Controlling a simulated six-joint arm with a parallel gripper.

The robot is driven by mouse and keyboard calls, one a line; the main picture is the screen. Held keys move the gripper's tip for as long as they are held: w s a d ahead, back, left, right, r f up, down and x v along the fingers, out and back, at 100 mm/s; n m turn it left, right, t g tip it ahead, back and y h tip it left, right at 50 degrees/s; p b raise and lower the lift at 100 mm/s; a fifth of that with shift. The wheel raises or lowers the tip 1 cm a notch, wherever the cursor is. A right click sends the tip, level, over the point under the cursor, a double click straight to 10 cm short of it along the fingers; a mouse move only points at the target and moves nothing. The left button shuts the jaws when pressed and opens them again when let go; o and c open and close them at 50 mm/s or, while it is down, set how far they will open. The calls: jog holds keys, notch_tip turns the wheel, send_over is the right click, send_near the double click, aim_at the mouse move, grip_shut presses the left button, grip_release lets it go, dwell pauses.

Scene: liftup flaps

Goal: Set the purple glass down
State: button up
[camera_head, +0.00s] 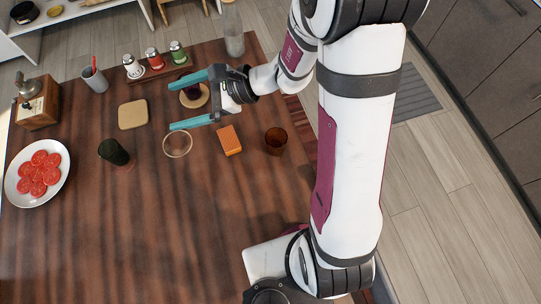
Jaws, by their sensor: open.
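A small dark glass (192,92), which looks purple, stands on a round wooden coaster (203,101) near the back middle of the table. My gripper (172,105) is open, its two teal fingers pointing left. The upper finger passes over or close beside the dark glass and hides part of it. I cannot tell whether finger and glass touch. The lower finger lies in front of the coaster in the picture. Nothing is clearly gripped between the fingers.
A square coaster (133,114), a dark green glass (115,152), a clear round-rimmed item (177,145), an orange block (229,141) and a brown glass (276,141) stand around. A tomato plate (62,180) is left, shakers (154,59) behind. The table's front is clear.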

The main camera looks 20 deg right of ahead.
jog(key=s+d+r+n+g+h, duration=0.1)
jog(key=s+r+n+g+h, duration=0.2)
jog(key=s, duration=0.5)
jog(key=s+d+r+n+g+h, duration=0.1)
jog(key=s+n+g, duration=0.1)
jog(key=s+n, duration=0.45)
jog(key=s+d+n+h, duration=0.3)
jog(key=s+d+h, duration=0.4)
jog(key=d, duration=0.3)
jog(key=shift+s+f+t, duration=0.3)
jog(key=shift+s+f, duration=0.1)
jog(key=shift+s, duration=0.05)
